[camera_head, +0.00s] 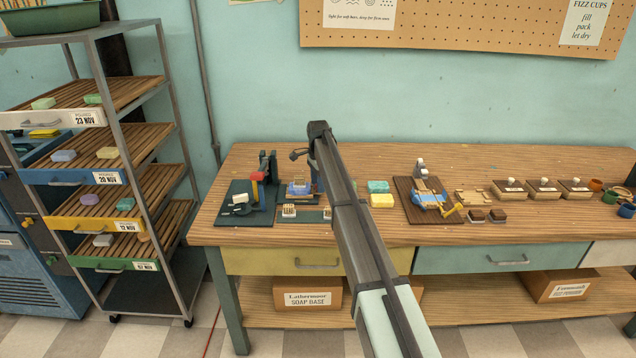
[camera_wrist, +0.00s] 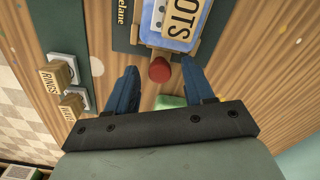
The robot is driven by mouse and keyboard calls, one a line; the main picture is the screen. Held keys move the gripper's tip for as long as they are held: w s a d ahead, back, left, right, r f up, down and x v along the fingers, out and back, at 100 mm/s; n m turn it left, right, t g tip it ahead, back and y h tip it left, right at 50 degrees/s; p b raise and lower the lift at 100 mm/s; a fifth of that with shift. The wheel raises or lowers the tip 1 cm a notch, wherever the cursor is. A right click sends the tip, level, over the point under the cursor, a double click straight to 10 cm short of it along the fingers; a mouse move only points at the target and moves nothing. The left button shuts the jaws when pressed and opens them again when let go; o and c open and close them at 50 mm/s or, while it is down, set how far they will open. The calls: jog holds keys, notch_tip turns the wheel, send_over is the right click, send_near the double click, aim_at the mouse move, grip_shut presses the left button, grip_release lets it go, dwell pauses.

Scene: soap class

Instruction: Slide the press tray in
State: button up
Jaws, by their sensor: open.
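The press tray (camera_wrist: 172,52) shows at the top of the wrist view, with a blue block and a stamp block (camera_wrist: 182,18) marked "OTS" on or above it. Its red knob (camera_wrist: 159,70) points towards me. My gripper (camera_wrist: 159,67) is open, one blue finger on each side of the knob, with gaps visible on both sides. The tray lies at a dark base plate (camera_wrist: 124,32) of the press. In the head view the press area (camera_head: 298,189) is on the bench's left half; my arm partly hides it and most of my gripper.
Stamp blocks, one marked "RINGS" (camera_wrist: 55,77), sit on a strip at left in the wrist view. A green block (camera_wrist: 170,101) lies between my fingers, below the knob. Teal (camera_head: 378,186) and yellow (camera_head: 382,201) blocks and a brown board (camera_head: 407,207) stand right of my arm.

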jog(key=shift+c, duration=0.5)
grip_shut()
